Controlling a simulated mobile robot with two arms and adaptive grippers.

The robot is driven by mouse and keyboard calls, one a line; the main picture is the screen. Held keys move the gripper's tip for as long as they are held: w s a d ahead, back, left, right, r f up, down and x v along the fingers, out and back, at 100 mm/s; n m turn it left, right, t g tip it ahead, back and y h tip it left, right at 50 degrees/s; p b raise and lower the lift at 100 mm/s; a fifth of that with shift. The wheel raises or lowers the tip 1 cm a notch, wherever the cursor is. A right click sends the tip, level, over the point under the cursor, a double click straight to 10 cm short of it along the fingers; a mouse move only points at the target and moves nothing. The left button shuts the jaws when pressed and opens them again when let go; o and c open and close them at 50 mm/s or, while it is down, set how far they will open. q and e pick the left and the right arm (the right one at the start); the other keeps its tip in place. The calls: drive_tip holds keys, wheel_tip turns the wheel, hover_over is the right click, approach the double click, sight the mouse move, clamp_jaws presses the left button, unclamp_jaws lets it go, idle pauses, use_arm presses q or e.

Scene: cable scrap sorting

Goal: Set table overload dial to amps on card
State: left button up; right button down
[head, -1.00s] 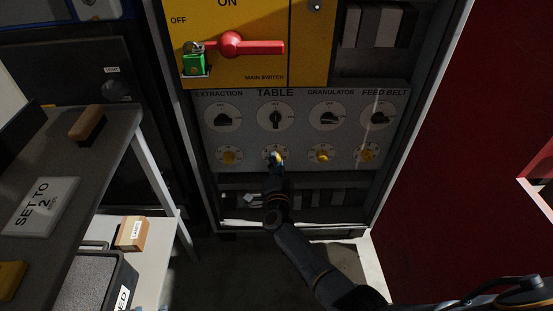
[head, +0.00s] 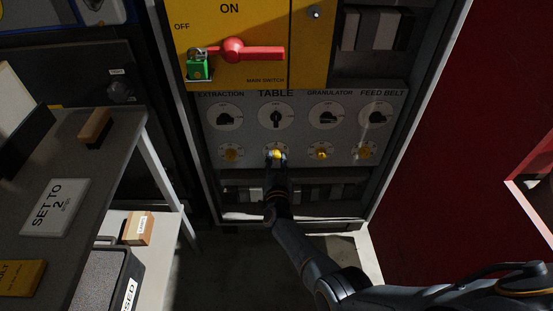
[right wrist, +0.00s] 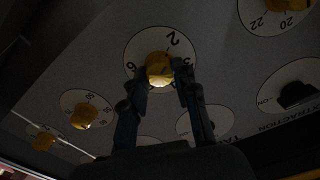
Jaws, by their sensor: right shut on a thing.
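The table overload dial is a small yellow knob (head: 276,154) on a pale round scale, below the black TABLE selector (head: 276,117). My right gripper (head: 277,158) reaches up to it from below. In the right wrist view, its two fingers (right wrist: 161,80) are shut on the yellow knob (right wrist: 159,68), one on each side. The digits 2 and 6 show on the scale around it; the fingers hide part of the scale, and I cannot read the setting. The card (head: 54,207) on the left shelf reads "SET TO 2", with smaller blurred print below. My left gripper is not in view.
Yellow dials for extraction (head: 231,154), granulator (head: 320,153) and feed belt (head: 365,152) sit in the same row. Above is the red main switch handle (head: 258,52) with a green padlock (head: 199,69). A red wall (head: 440,150) stands to the right.

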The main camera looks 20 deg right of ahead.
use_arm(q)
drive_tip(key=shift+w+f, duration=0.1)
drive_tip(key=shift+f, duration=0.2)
use_arm(e)
drive_tip(key=shift+f+n, duration=0.15)
drive_tip(key=shift+n, duration=0.15)
drive_tip(key=c, duration=1)
unclamp_jaws()
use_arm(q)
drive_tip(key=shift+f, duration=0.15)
